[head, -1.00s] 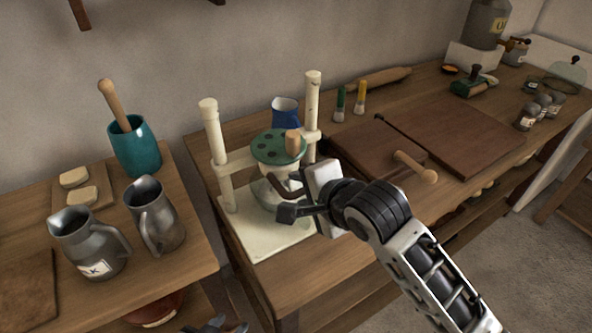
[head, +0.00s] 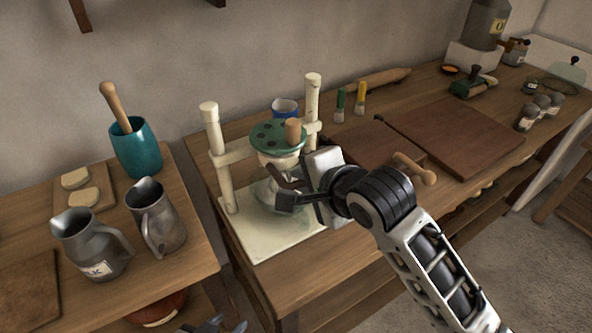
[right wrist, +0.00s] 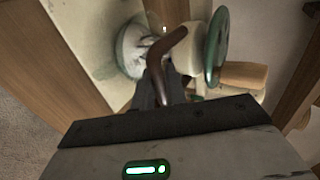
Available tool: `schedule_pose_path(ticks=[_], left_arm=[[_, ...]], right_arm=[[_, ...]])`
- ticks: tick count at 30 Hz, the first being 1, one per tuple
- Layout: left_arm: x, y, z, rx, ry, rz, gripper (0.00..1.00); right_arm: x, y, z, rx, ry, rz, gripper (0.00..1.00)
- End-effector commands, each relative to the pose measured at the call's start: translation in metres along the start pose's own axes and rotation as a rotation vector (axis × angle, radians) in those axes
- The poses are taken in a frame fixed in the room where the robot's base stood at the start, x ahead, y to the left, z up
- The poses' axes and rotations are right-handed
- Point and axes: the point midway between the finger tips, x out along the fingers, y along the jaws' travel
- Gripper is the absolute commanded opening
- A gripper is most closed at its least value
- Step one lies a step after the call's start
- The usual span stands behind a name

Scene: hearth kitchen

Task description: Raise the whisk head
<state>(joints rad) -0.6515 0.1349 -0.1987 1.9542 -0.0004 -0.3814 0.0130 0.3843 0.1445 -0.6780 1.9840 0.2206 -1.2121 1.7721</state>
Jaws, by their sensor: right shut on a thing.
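The whisk stand has two cream posts (head: 215,150) on a cream base (head: 262,238). Its whisk head, a cream crossbar with a green holed disc (head: 268,133) and wooden knob (head: 292,130), sits partway up the posts. A glass bowl (head: 268,195) stands below, partly hidden by my right gripper (head: 283,190). That gripper is shut on the brown bent handle (right wrist: 170,45) at the head's front. The disc (right wrist: 217,45) and knob (right wrist: 243,76) also show in the right wrist view. My left gripper (head: 214,326) is barely in frame at the bottom edge, its jaws unclear.
A blue cup (head: 285,106) stands close behind the stand. Metal jugs (head: 155,215) and a teal crock (head: 137,148) stand on the left table. Wooden boards (head: 455,135) and a rolling pin (head: 385,79) lie to the right. A gap separates the tables.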

Motion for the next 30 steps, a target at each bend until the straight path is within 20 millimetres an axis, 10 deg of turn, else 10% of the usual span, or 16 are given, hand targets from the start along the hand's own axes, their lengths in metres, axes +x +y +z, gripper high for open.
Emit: schedule_pose_path(ticks=[29,30], left_arm=[[0.000,0.001,0.001,0.001,-0.001,0.003,0.36],[0.000,0.001,0.001,0.001,-0.001,0.003,0.36]], right_arm=[[-0.028,-0.042,0.000,-0.002,0.001,-0.002,0.00],[-0.027,-0.040,-0.001,-0.002,0.001,0.000,0.25]])
